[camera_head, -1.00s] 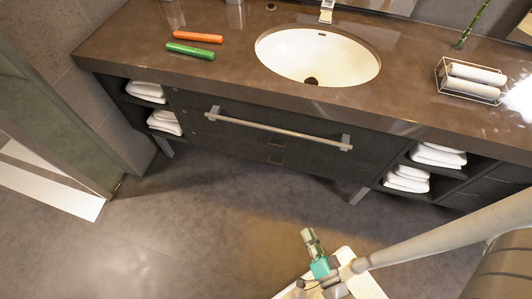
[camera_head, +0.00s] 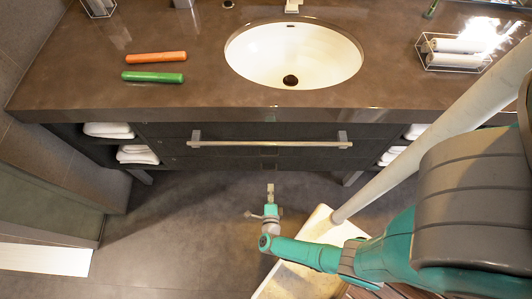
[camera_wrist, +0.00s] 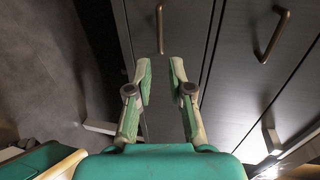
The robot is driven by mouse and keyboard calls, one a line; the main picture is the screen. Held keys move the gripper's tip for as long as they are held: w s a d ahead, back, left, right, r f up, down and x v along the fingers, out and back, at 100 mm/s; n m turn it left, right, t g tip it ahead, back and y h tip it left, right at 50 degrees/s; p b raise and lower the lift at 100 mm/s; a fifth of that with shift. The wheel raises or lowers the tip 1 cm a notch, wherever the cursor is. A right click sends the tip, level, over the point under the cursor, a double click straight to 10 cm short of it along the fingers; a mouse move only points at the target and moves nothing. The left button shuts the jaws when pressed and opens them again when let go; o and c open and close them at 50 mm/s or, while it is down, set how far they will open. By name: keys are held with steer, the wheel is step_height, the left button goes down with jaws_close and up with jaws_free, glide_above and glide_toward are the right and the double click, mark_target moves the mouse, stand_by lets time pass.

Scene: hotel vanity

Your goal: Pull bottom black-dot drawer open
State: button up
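The dark vanity front (camera_head: 225,132) holds the drawers below the counter. In the wrist view, dark drawer fronts (camera_wrist: 235,75) carry bronze bar handles: one handle (camera_wrist: 160,25) lies straight ahead of my fingers, another handle (camera_wrist: 272,35) is to the right, and a third handle (camera_wrist: 269,133) is at lower right. No black dot can be made out. My gripper (camera_wrist: 160,62) is open and empty, its two fingers spread, with the first handle beyond the gap between the tips. In the head view my gripper (camera_head: 270,188) is just below the vanity front.
A long silver bar (camera_head: 270,143) runs across the vanity front. Open shelves with white towels (camera_head: 138,155) flank it. On the counter are a basin (camera_head: 293,55), an orange stick (camera_head: 156,57), a green stick (camera_head: 154,77) and a rack of rolls (camera_head: 458,54). Grey floor is clear at left.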

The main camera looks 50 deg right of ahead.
steer(key=shift+x, duration=5.25)
steer(key=shift+r, duration=0.1)
jaws_close()
